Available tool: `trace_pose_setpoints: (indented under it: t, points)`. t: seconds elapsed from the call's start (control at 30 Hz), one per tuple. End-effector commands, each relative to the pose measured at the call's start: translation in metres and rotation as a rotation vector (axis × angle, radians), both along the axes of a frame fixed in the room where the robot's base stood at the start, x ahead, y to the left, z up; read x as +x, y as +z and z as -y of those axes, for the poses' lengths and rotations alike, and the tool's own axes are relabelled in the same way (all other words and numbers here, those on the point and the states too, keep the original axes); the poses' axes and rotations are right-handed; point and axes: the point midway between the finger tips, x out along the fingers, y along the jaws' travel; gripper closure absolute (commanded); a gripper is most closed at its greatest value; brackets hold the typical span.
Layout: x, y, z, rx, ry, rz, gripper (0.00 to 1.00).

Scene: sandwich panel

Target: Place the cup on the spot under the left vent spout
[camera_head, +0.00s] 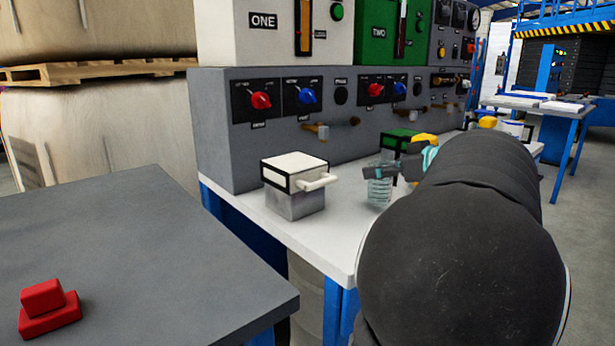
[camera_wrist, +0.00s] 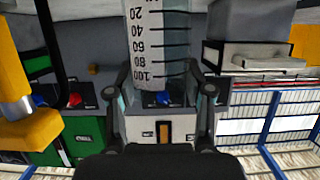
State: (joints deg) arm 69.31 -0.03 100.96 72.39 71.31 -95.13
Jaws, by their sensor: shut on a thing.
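The cup (camera_head: 379,191) is clear, with a teal tint. In the wrist view the cup (camera_wrist: 158,45) shows printed marks from 20 to 100. My gripper (camera_head: 381,172) is shut on it near its upper part, and it looks about upright in front of the grey panel. In the wrist view the fingers of my gripper (camera_wrist: 164,92) sit on both sides of it. The left vent spout (camera_head: 321,130) is a small brass fitting low on the panel, to the left of and behind the cup. The spot under it is not clearly visible.
A white-topped box with a handle (camera_head: 295,183) stands on the white bench (camera_head: 335,240), left of the cup. A green-topped box (camera_head: 399,140) stands behind my gripper. A grey table (camera_head: 150,250) with a red block (camera_head: 47,306) is at the front left. My arm hides the bench's right part.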

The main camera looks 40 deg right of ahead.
Motion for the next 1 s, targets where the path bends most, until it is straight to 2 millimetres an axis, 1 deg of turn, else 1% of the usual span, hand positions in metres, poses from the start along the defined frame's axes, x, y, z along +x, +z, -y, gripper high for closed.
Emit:
trace_pose_setpoints:
  t: [0.07,0.17,0.5,0.6,0.7,0.93,1.0]
  points:
    - [0.004,0.001,-0.001,0.0,0.001,0.0,0.89]
    - [0.019,0.001,-0.002,0.0,0.004,0.0,0.89]
    - [0.096,0.001,-0.009,0.0,0.005,0.0,0.89]
    - [0.115,0.001,-0.01,0.0,0.004,-0.001,0.89]
    - [0.128,0.001,-0.011,0.001,0.002,0.0,0.89]
    - [0.14,0.001,-0.011,0.0,0.001,0.0,0.89]
    - [0.147,0.001,-0.012,0.001,0.002,0.0,0.89]
